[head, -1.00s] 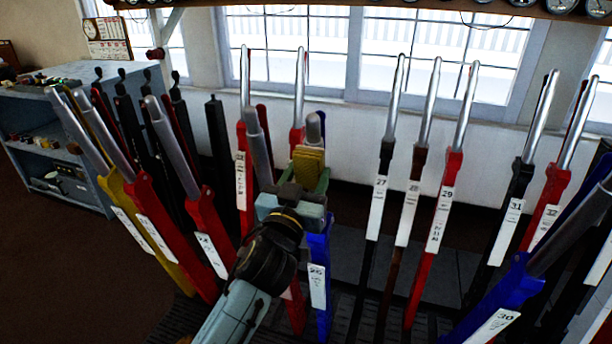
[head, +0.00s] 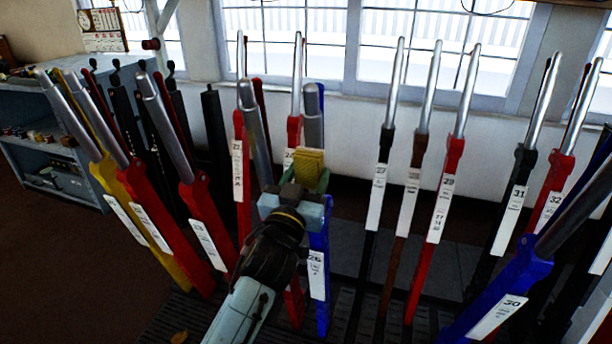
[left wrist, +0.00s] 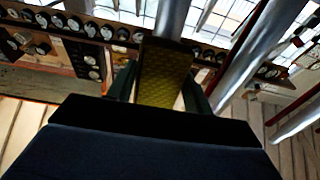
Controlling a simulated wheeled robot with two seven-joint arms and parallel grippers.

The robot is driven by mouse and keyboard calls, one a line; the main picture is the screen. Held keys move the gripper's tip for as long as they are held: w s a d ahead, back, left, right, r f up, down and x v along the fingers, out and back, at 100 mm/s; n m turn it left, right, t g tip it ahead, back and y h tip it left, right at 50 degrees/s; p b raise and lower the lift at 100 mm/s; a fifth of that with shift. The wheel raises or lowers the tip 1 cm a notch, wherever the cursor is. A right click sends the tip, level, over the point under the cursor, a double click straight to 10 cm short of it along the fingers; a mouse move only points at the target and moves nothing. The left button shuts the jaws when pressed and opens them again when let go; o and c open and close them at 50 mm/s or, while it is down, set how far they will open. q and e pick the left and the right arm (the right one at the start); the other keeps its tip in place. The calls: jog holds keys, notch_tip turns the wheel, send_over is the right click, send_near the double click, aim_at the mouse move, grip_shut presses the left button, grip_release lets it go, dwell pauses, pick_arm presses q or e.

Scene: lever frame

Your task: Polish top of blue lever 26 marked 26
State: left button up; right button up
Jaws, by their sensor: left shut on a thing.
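Blue lever 26 (head: 320,300) stands in the row, with its white label marked 26 (head: 316,272) facing me. Its grey metal handle (head: 313,132) shows above my left gripper. My left gripper (head: 308,180) is shut on a yellow textured pad (head: 309,161), held in front of the handle; I cannot tell if they touch. In the left wrist view, the yellow pad (left wrist: 165,75) sits between the green fingers, with a metal handle (left wrist: 172,18) just beyond its upper end. My gripper hides the middle of lever 26. My right gripper is out of view.
A grey-handled lever (head: 254,125) leans close to the left of my gripper. Lever 27 (head: 379,185), black, stands to the right across a gap. Blue lever 30 (head: 525,275) tilts forward at the lower right. A grey shelf (head: 60,165) stands far left.

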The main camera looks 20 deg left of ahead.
pick_arm(q)
jog(key=shift+f, duration=0.4)
jog(key=v, duration=0.6)
jog(key=shift+r+p, duration=0.1)
jog(key=shift+p, duration=0.25)
jog(key=shift+v, duration=1.45)
